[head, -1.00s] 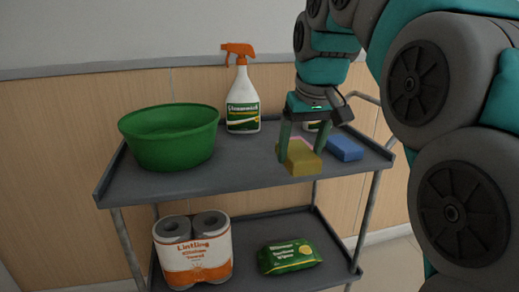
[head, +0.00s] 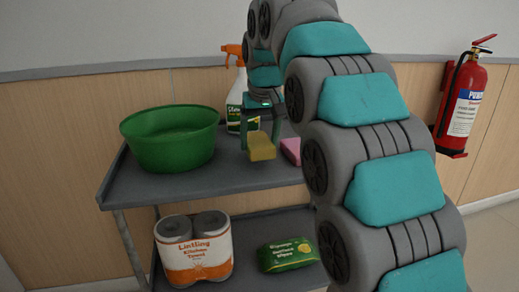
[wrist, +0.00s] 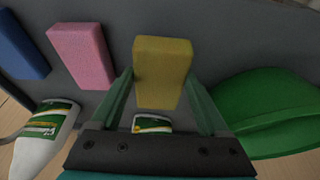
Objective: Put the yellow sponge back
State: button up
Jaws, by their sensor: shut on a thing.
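The yellow sponge (head: 262,146) is between the fingers of my gripper (head: 261,135), above the cart's top shelf, right of the green bowl (head: 170,145). In the wrist view the sponge (wrist: 162,70) sits between both fingertips of my gripper (wrist: 160,95), which is shut on it. A pink sponge (wrist: 82,55) lies on the shelf to the left of it there, with a blue sponge (wrist: 17,45) beyond. In the head view the pink sponge (head: 291,150) is partly behind my arm and the blue one is hidden.
A spray bottle (head: 236,97) with an orange head stands behind my gripper. The cart's lower shelf holds paper towels (head: 195,250) and a green wipes pack (head: 288,254). A fire extinguisher (head: 465,100) hangs on the wall at right. Bare shelf (head: 215,175) shows in front of the bowl.

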aim_at(260, 143)
jog(key=shift+f, duration=1.55)
jog(key=o, duration=1.3)
jog(key=shift+f, duration=0.1)
